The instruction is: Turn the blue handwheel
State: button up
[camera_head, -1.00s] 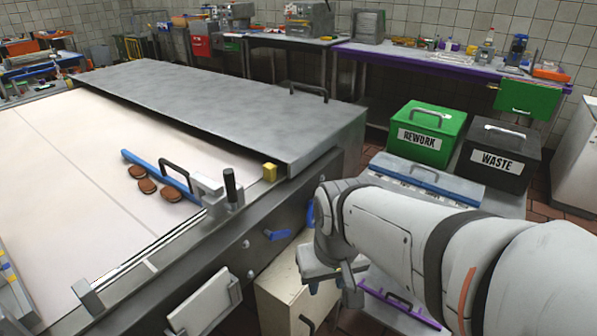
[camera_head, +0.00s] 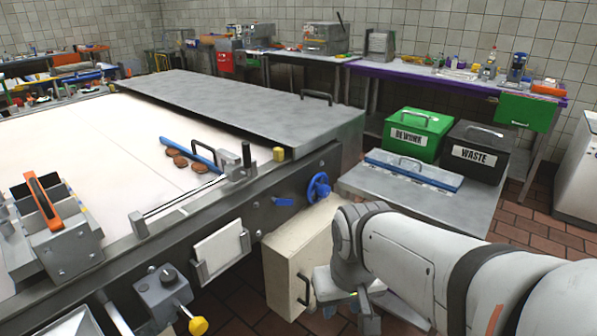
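The blue handwheel (camera_head: 318,187) is on the side panel of the large grey machine (camera_head: 300,165), near its right corner, and is in full view. My gripper (camera_head: 345,305) is low in front of the cream cabinet. Its fingers are small and partly hidden by my wrist, so I cannot tell whether it is open or shut.
A cream cabinet (camera_head: 285,265) with a black handle stands below the handwheel. A grey box with a yellow knob (camera_head: 165,295) is at lower left.

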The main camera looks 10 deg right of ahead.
aim_at(323, 190)
jog(key=u, duration=0.15)
jog(key=i, duration=0.9)
jog(key=z, duration=0.1)
